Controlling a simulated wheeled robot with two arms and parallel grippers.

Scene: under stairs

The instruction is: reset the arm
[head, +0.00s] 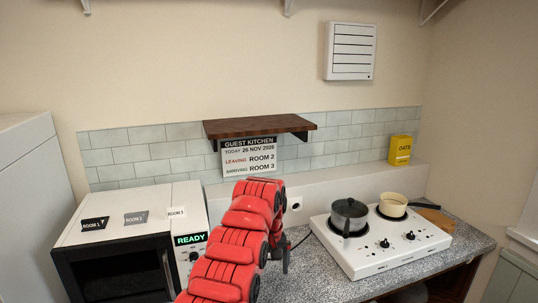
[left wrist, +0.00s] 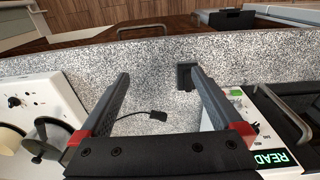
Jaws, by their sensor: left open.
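My left arm, red and segmented, rises over the worktop in the middle of the head view. Only a dark part of my left gripper (head: 285,258) shows there, beside the arm. In the left wrist view my left gripper (left wrist: 160,76) is open, its two dark fingers wide apart with red at their bases. Nothing is held between them. Behind them is the speckled grey worktop (left wrist: 75,67). My right gripper is in neither view.
A white microwave (head: 130,218) with a READY display stands left of my arm. A white hob (head: 400,250) with a dark pot (head: 349,214) and a cream pan (head: 393,204) stands right. A wooden shelf (head: 258,125) juts from the wall above. A thin black cable (left wrist: 150,115) lies on the worktop.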

